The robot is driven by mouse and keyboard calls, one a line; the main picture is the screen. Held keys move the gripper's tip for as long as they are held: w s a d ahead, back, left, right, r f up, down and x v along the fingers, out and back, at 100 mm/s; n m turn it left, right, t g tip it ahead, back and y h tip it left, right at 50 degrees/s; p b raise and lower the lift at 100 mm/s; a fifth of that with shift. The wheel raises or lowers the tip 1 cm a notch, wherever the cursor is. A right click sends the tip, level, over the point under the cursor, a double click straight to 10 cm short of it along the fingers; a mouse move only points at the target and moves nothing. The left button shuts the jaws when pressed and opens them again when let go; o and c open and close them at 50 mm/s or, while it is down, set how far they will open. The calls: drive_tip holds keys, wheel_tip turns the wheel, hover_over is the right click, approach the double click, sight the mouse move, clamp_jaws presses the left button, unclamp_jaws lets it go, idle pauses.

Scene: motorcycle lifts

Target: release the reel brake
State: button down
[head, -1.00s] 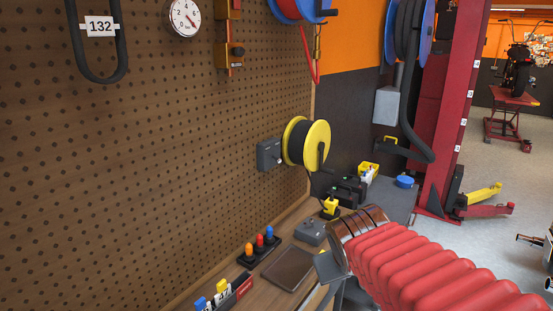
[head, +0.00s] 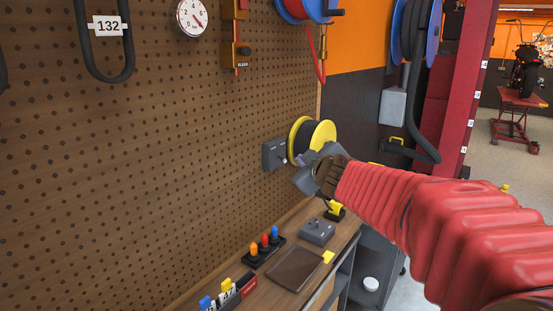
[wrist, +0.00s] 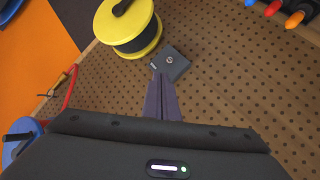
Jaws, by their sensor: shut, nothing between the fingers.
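The cable reel (head: 303,132) has yellow flanges and dark cable and hangs on the pegboard. A grey box (head: 273,154) with a small round knob or button sits beside it, and I take this to be its brake. The box also shows in the wrist view (wrist: 176,68), with its round part facing me, just beyond my fingertips. My gripper (head: 301,163) is shut and empty, just right of and below the box, and covers the lower right of the reel. In the wrist view my fingers (wrist: 160,84) lie together and point at the box; contact cannot be told.
A bench (head: 240,289) below holds a tablet-like dark panel (head: 295,269), a grey box (head: 317,232) and coloured handles (head: 264,245) in a rack. A hose with a red line hangs from a blue-flanged reel (head: 300,10) above. Open floor lies at the right.

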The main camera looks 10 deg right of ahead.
drive_tip(key=a+r+y, duration=0.1)
drive_tip(key=a+r+n+y, duration=0.1)
drive_tip(key=a, duration=0.1)
drive_tip(key=shift+a, duration=0.15)
approach(282, 159)
drive_tip(key=w+a+r, duration=0.1)
drive_tip(key=w+a, duration=0.2)
drive_tip(key=w+a+r, duration=0.1)
drive_tip(key=w, duration=0.1)
drive_tip(key=shift+w+a+r, duration=0.2)
drive_tip(key=shift+w+r, duration=0.05)
drive_tip(key=shift+r, duration=0.05)
drive_tip(key=d+f, duration=0.2)
drive_tip(key=f, duration=0.1)
drive_tip(key=shift+w+d, duration=0.1)
drive_tip(key=shift+w, duration=0.3)
drive_tip(key=shift+w+f, duration=0.1)
idle(0.4)
